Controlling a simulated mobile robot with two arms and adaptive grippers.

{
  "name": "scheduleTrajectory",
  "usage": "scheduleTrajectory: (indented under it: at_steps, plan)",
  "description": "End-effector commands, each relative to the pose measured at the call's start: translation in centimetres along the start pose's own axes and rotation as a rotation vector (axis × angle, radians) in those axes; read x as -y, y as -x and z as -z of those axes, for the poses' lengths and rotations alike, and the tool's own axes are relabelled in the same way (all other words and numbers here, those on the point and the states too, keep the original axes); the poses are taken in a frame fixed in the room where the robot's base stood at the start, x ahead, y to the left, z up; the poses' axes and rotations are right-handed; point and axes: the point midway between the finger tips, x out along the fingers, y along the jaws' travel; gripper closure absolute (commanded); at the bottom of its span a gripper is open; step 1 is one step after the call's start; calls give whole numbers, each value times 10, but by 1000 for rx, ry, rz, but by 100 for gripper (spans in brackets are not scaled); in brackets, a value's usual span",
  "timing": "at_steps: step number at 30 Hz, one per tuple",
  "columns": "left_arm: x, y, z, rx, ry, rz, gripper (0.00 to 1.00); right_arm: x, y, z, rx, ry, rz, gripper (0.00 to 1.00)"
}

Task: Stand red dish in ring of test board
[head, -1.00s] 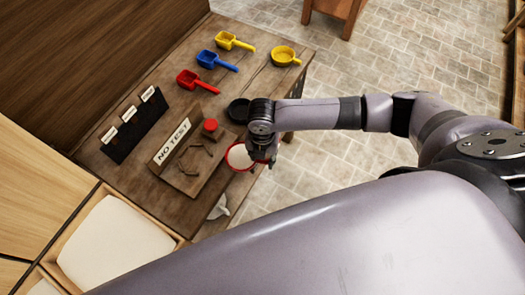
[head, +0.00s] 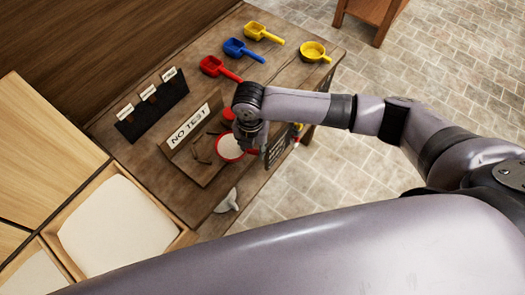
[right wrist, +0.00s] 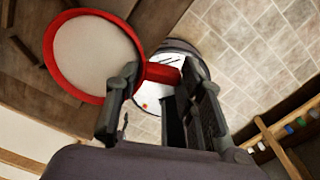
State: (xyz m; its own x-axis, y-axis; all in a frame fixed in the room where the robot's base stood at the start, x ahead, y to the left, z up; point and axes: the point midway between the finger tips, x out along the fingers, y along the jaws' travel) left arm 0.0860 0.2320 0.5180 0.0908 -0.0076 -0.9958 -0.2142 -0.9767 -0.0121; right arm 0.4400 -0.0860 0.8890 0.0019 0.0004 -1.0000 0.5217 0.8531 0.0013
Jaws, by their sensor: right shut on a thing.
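The red dish (head: 231,149), with a white filling, is held by its handle in my right gripper (head: 250,136). In the right wrist view the red dish (right wrist: 95,55) sticks out to the left and its handle lies between the closed fingers (right wrist: 158,76). The wooden test board (head: 181,164), with a "NO TEST" sign, is on the bench. Its ring (head: 204,148) is partly covered by the dish, which overlaps its right side. I cannot tell whether the dish touches the board. My left gripper is out of view.
Red, blue and yellow scoops (head: 242,49) and a yellow dish (head: 314,50) lie at the far end of the bench (head: 165,205). A dark rack (head: 152,110) with labels stands behind the board. A white scoop-like item (head: 227,203) is near the front edge.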

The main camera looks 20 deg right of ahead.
Motion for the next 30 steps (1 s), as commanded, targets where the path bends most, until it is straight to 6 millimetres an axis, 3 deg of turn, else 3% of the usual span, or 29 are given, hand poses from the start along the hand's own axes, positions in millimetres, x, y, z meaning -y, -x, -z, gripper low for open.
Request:
scheduleTrajectory:
  at_steps: [24, 30]
  plan:
    - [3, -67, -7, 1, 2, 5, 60, -81, -11, 0, 1, 0, -1, 100]
    - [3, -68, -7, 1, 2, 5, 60, -80, -21, 0, -1, 0, 0, 100]
